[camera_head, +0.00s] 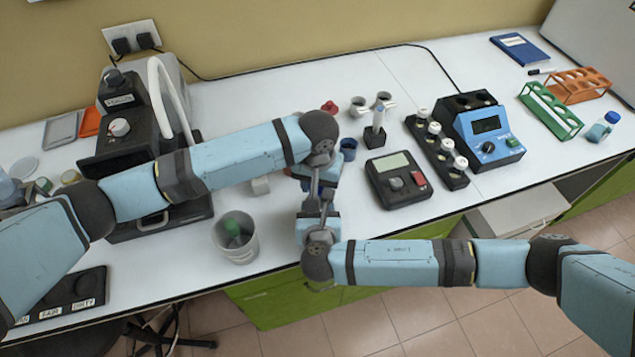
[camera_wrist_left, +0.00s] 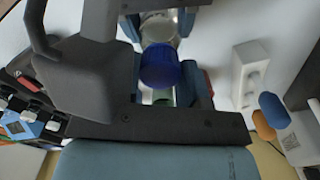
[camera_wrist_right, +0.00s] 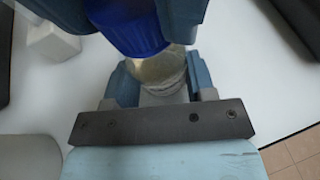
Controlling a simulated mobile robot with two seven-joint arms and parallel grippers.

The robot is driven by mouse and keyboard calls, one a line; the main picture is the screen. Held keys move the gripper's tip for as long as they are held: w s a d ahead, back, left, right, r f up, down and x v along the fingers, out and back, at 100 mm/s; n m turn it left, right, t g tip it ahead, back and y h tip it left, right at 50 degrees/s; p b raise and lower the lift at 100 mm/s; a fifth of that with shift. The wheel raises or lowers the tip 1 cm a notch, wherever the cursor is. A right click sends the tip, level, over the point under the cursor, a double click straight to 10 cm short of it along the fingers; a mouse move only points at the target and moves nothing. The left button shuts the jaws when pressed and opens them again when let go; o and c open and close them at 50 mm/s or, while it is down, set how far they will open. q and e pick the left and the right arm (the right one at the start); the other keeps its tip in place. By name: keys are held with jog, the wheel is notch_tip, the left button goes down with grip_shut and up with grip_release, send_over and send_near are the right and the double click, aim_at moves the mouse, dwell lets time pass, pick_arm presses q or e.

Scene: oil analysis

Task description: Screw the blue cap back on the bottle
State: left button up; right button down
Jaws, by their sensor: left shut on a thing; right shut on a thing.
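The blue cap (camera_wrist_left: 160,66) is between the fingers of my left gripper (camera_wrist_left: 172,88), which is shut on it. The clear bottle (camera_wrist_right: 160,70) is between the fingers of my right gripper (camera_wrist_right: 160,84), which is shut on it. In the right wrist view the cap (camera_wrist_right: 125,24) sits at the mouth of the bottle, in line with it or slightly tilted. I cannot tell whether the threads are engaged. In the head view the two grippers meet above the table's front edge, and they mostly hide the cap and bottle.
A clear beaker (camera_head: 222,241) with a green item inside stands left of the grippers. A black meter (camera_head: 412,197) and a blue device (camera_head: 462,125) stand to the right. A dark blue cup (camera_head: 348,150) and small white block (camera_head: 261,185) are close by.

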pick_arm(q)
jog(key=shift+m, duration=0.5)
jog(key=o, duration=1)
